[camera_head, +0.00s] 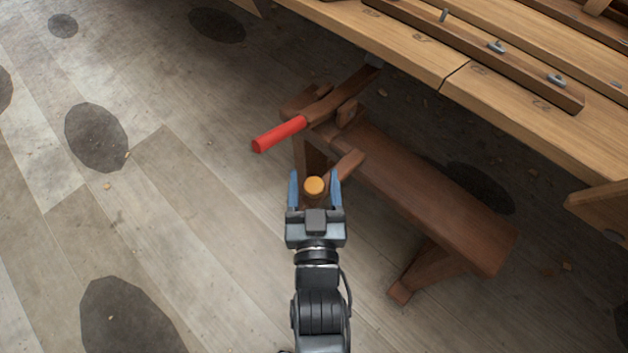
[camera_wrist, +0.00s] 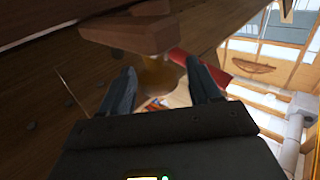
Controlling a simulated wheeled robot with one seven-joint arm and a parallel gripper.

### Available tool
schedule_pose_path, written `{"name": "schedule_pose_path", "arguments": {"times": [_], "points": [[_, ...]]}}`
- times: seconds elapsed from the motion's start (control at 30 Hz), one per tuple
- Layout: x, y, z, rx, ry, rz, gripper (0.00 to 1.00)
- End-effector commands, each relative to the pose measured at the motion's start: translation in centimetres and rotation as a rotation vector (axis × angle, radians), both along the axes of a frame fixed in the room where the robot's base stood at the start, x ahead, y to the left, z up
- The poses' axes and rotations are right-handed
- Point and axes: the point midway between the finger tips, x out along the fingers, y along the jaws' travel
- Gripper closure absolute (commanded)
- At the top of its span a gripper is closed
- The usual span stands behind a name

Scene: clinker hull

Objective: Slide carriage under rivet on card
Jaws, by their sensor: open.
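My gripper (camera_head: 314,173) is open, with one blue finger on each side of an orange round knob (camera_head: 314,186). The knob also shows blurred between the fingers in the wrist view (camera_wrist: 160,77); I cannot tell whether they touch it. The knob sits by a short brown wooden arm (camera_head: 347,165) at the near end of a low wooden bench (camera_head: 430,190). A brown bar with a red handle (camera_head: 279,134) lies across that end. Grey rivets (camera_head: 556,80) stand on a dark strip of the hull. I cannot make out which part is the carriage, nor any card.
Wooden hull planks (camera_head: 520,120) overhang the bench at the upper right. The red handle is close beyond my fingers, and shows in the wrist view (camera_wrist: 200,65). The plank floor (camera_head: 180,220) at the left is open, with dark patches and a few chips.

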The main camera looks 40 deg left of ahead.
Motion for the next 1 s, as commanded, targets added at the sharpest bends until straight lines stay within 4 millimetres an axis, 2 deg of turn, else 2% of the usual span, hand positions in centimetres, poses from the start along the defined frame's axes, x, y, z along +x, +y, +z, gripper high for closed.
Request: {"name": "schedule_pose_path", "arguments": {"times": [0.37, 0.8, 1.0], "points": [[-0.8, -0.5, 0.1, 0.0, 0.0, 0.001, 0.38], [-5.0, -4.1, 0.1, -0.001, 0.001, 0.002, 0.38], [-5.9, -5.0, 0.0, -0.001, 0.001, 0.001, 0.38]]}}
